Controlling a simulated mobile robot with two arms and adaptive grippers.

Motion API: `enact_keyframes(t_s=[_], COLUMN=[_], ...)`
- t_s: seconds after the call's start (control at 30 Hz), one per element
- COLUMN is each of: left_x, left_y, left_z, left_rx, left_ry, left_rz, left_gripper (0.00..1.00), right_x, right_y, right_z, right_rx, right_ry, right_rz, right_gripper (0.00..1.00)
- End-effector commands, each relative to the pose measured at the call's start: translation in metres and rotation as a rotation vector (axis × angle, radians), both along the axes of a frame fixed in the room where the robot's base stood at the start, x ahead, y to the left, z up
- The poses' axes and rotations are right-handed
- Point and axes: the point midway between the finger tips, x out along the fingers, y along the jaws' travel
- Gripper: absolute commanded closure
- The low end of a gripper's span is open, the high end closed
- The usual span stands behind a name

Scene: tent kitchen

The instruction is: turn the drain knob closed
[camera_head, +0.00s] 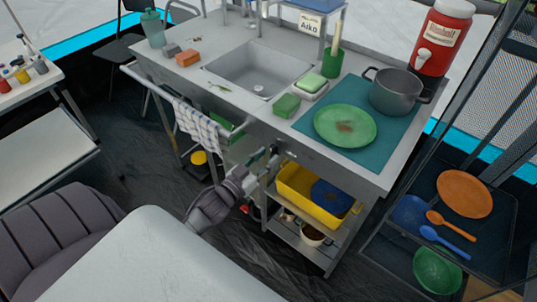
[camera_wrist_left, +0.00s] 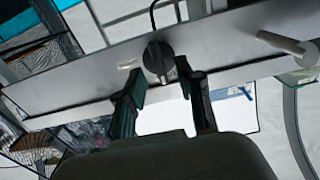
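The drain knob (camera_wrist_left: 158,58) is a dark round knob on the grey front panel of the sink unit, upper middle in the left wrist view. A small pale label (camera_wrist_left: 128,64) sits to its left. My left gripper (camera_wrist_left: 160,76) is open, with its two dark fingers apart and the knob ahead between their tips. I cannot tell whether either finger touches the knob. In the head view my left gripper (camera_head: 262,158) is at the front of the sink unit, below the counter edge, and the knob is not clearly visible there. My right gripper is not in view.
A grey bar (camera_wrist_left: 285,43) sticks out of the panel right of the knob. In the head view a checked towel (camera_head: 196,125) hangs on the front rail. A yellow tub (camera_head: 298,184) stands on the shelf below. The sink basin (camera_head: 255,72) is above.

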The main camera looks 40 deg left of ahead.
Motion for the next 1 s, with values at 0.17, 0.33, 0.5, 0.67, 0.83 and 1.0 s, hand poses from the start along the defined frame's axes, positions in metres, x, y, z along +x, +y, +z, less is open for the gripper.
enact_keyframes(t_s=[0.17, 0.33, 0.5, 0.67, 0.83, 1.0], left_x=[0.014, 0.016, 0.016, 0.016, 0.016, 0.016], left_y=[-0.001, -0.001, -0.001, -0.001, -0.001, -0.001], left_z=[0.000, 0.000, 0.000, 0.000, 0.000, 0.000], left_rx=[0.002, 0.002, 0.001, 0.001, 0.001, 0.009], left_ry=[0.001, 0.001, 0.001, 0.001, 0.001, -0.001], left_rz=[0.000, 0.000, 0.000, 0.000, 0.000, 0.000], left_gripper=[0.64, 0.64, 0.69, 0.95, 1.00, 1.00], right_x=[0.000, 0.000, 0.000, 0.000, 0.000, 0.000], right_y=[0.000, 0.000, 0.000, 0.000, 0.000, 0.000], right_z=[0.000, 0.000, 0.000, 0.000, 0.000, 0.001], right_rx=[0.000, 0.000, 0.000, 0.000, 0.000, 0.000], right_ry=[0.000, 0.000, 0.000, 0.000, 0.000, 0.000], right_rz=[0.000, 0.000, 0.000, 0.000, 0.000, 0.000], right_gripper=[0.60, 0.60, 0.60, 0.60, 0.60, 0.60])
